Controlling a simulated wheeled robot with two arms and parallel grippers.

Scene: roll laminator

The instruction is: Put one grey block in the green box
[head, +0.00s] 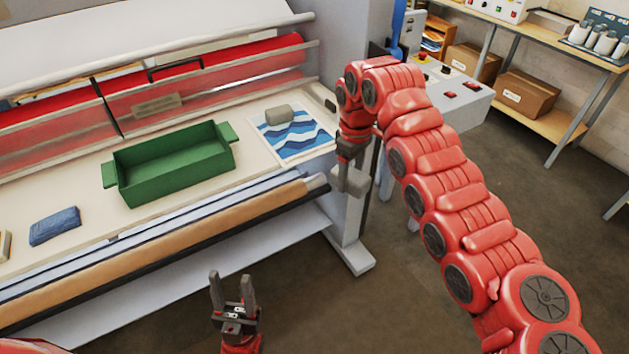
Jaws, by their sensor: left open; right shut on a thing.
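The green box (178,181) is an open, empty tray with a handle at each end. It stands on the laminator's bed, left of centre. One grey block (279,114) lies on a blue and white wave-patterned sheet to the right of the box. My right gripper (351,174) is just past the right end of the bed, in front of the machine's edge. It is shut on a second grey block (355,183), which hangs clear of the bed and is partly hidden by the fingers. My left gripper (231,278) is open and empty, low in front of the machine.
The wave-patterned sheet (304,146) lies flat on the bed. A folded blue cloth (55,226) lies left of the box. Red rollers (205,84) run behind the bed, and a tan roll (170,246) runs along its front. A control box (452,90) stands right of my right gripper.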

